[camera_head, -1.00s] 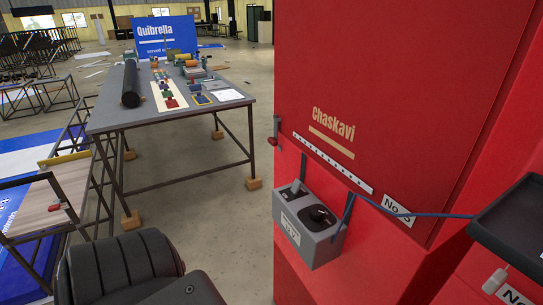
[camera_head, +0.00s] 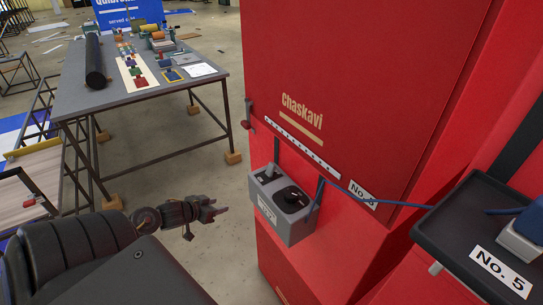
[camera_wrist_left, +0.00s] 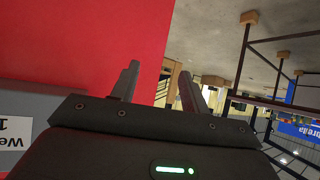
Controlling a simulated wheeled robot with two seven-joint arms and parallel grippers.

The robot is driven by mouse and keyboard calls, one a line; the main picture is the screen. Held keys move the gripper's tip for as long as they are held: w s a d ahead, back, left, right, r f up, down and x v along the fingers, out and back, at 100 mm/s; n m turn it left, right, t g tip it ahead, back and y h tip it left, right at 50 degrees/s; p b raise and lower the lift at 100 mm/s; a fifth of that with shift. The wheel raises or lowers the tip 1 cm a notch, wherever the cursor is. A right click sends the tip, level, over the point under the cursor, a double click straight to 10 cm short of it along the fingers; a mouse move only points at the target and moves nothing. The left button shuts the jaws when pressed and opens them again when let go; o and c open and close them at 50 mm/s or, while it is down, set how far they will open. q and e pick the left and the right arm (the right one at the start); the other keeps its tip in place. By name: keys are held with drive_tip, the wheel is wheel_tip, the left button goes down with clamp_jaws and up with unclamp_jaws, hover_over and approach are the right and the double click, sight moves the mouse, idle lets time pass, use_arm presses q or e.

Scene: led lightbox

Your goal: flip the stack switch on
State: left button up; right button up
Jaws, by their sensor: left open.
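A grey switch box (camera_head: 284,205) hangs by straps on the front of the red cabinet (camera_head: 340,90). Its top carries a small upright grey lever (camera_head: 270,172) on the left and a round black knob (camera_head: 292,198) on the right. My left gripper (camera_head: 205,222) is open and empty, left of the box and apart from it. In the left wrist view its two fingers (camera_wrist_left: 160,82) stand apart with nothing between them. A grey surface with a white label (camera_wrist_left: 14,130) shows at the left there. My right gripper is out of view.
A dark tray (camera_head: 440,232) marked No. 5 juts out at the right, holding a blue item, with a blue cord running to the box. A grey table (camera_head: 115,97) with assorted parts stands behind at left. Open floor (camera_head: 165,160) lies between table and cabinet.

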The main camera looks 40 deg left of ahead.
use_arm(q)
drive_tip(key=w+d+r+m+t+h+p, duration=0.1)
drive_tip(key=w+d+r, duration=0.15)
drive_tip(key=r, duration=0.55)
drive_tip(key=w+d+r+m+t+h, duration=0.1)
drive_tip(key=d+r, duration=0.3)
drive_tip(key=r, duration=0.5)
drive_tip(key=m+h, duration=0.2)
drive_tip(key=h, duration=0.1)
approach(271, 164)
drive_tip(key=p+x, duration=0.2)
drive_tip(key=x, duration=0.8)
drive_tip(key=shift+w, duration=0.1)
